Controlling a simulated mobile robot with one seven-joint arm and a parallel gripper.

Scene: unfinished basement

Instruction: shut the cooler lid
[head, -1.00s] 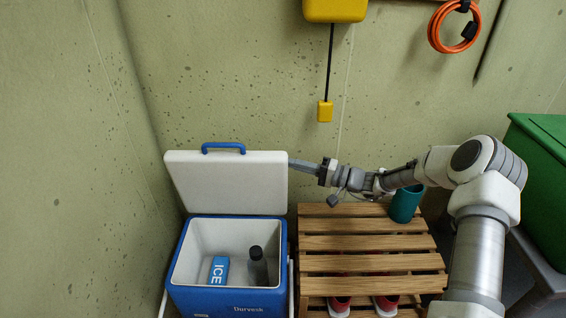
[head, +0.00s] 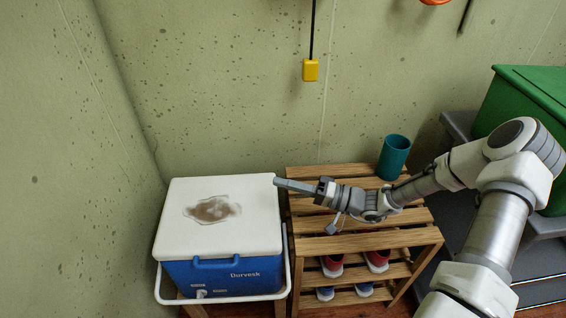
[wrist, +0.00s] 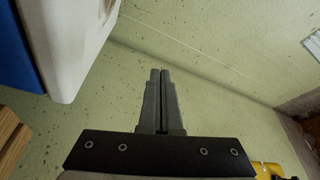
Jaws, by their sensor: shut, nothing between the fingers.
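The cooler (head: 225,277) is a blue box with a white lid (head: 245,228) and a blue handle at the lid's front edge. The lid lies flat over the box and hides the inside. A brown stain marks its top. My gripper (head: 277,182) is shut and empty at the lid's back right corner; I cannot tell whether it touches. In the wrist view, my shut fingers (wrist: 161,74) point along the green wall, with the white lid (wrist: 72,35) and blue body (wrist: 20,55) at upper left, apart from them.
A slatted wooden rack (head: 375,240) stands right of the cooler, with shoes on its lower shelves and a teal cup (head: 394,157) at its back. A green bin (head: 530,130) is at far right. The wall runs close behind and left of the cooler.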

